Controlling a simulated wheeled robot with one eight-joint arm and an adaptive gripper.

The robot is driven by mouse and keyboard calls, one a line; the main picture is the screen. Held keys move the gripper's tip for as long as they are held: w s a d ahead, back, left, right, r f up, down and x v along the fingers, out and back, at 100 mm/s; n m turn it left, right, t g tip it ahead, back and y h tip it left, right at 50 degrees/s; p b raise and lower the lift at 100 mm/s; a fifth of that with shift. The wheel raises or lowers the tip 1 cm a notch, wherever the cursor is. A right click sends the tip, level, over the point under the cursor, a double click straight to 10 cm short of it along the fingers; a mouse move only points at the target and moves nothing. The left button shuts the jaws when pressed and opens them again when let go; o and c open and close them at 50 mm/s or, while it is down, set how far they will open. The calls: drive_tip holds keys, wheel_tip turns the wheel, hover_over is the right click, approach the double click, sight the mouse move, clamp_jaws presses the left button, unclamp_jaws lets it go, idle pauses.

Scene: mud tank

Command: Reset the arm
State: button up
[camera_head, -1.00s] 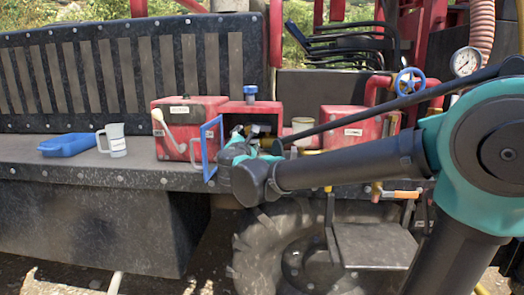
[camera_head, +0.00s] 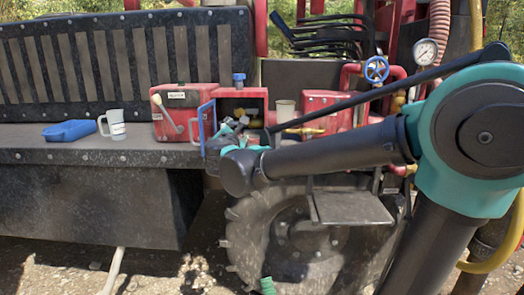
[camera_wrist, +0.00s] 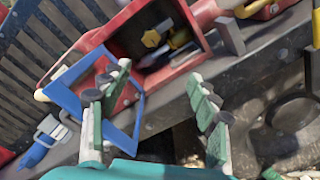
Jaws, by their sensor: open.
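My gripper (camera_head: 232,128) is in front of the open red box in the head view, at the end of my long black arm. In the wrist view my gripper (camera_wrist: 160,78) has its two green-and-white fingers spread wide with nothing between them. The red box (camera_head: 257,92) has a blue-framed door (camera_head: 207,122) that stands open at its left. In the wrist view the blue-framed door (camera_wrist: 70,97) is close to the left finger, and part of it is hidden behind that finger; contact cannot be told. Yellow fittings (camera_wrist: 152,38) show inside the box.
A large tyre (camera_head: 275,235) is below.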

drive_tip(key=s+d+f+m+g+h, duration=0.2)
drive_tip(key=s+d+f+m+g, duration=0.3)
drive_tip(key=d+f, duration=0.6)
drive_tip(key=s+d+f+m+g+h, duration=0.1)
drive_tip(key=d+f+m+g+h, duration=0.1)
drive_tip(key=d+f+m, duration=0.8)
drive_tip(key=s+d+f+m+g+y, duration=0.2)
drive_tip(key=s+f+m, duration=0.3)
drive_tip(key=s+f, duration=0.3)
drive_tip(key=s+d+f+m+g+y, duration=0.3)
drive_tip(key=s+f, duration=0.6)
drive_tip(key=s, duration=0.3)
drive_tip(key=d+m+g, duration=0.1)
drive_tip(key=m, duration=0.1)
drive_tip(key=shift+d+m+g, duration=0.3)
drive_tip(key=shift+d+m, duration=0.05)
drive_tip(key=shift+m, duration=0.05)
drive_tip(key=shift+r, duration=0.1)
